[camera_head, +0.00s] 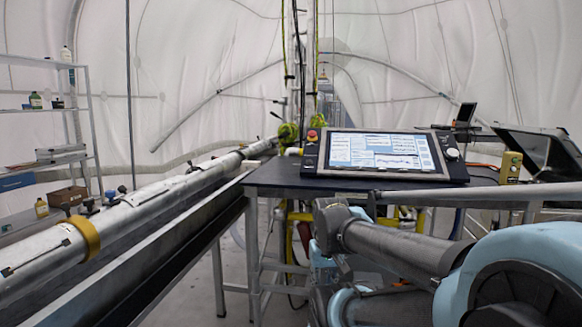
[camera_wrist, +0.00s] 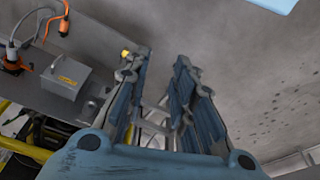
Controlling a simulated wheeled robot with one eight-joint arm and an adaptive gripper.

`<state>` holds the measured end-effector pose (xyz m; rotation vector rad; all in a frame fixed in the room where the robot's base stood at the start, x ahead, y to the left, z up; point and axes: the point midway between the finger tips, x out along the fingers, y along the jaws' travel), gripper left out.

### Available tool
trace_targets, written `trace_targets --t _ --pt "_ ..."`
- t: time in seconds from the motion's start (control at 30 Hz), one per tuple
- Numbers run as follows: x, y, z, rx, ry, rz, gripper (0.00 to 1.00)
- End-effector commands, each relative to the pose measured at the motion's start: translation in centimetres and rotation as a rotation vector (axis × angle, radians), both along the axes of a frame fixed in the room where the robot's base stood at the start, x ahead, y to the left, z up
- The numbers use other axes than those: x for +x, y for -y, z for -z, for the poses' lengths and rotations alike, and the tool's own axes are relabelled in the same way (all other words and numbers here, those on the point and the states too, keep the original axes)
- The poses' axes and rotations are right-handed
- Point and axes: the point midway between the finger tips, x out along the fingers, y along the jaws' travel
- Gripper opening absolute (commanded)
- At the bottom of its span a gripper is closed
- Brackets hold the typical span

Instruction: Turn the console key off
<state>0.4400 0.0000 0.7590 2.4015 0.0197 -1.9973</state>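The console (camera_head: 388,154) sits on the dark table in the head view, its lit screen tilted toward me. A red button stands at its upper left corner and a pale round knob (camera_head: 452,153) at its right side. I cannot make out the key in either view. My gripper (camera_wrist: 160,64) shows in the wrist view with its two blue-grey fingers apart and nothing between them. In the head view my arm reaches low in front of the table, and the gripper cannot be made out there. The console is not in the wrist view.
The dark table (camera_head: 275,178) has bare top left of the console. A yellow handheld device (camera_head: 510,167) stands right of the console. A long metal tube (camera_head: 130,218) runs along the left. The wrist view shows a grey box (camera_wrist: 66,77) and orange connectors (camera_wrist: 63,24).

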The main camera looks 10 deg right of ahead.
Motion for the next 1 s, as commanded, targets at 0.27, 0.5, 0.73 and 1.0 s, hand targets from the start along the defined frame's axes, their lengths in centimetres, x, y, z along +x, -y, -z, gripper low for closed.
trace_targets --t 0.27,0.5,0.73,1.0 --pt "0.0 0.0 0.0 0.0 0.0 0.0 0.24" --pt "0.0 0.6 -1.3 -0.051 0.01 -0.035 0.24" --pt "4.9 2.9 -5.6 -0.288 0.019 -0.187 0.24" --pt "13.6 3.0 -12.4 -0.628 0.075 -0.382 0.24"
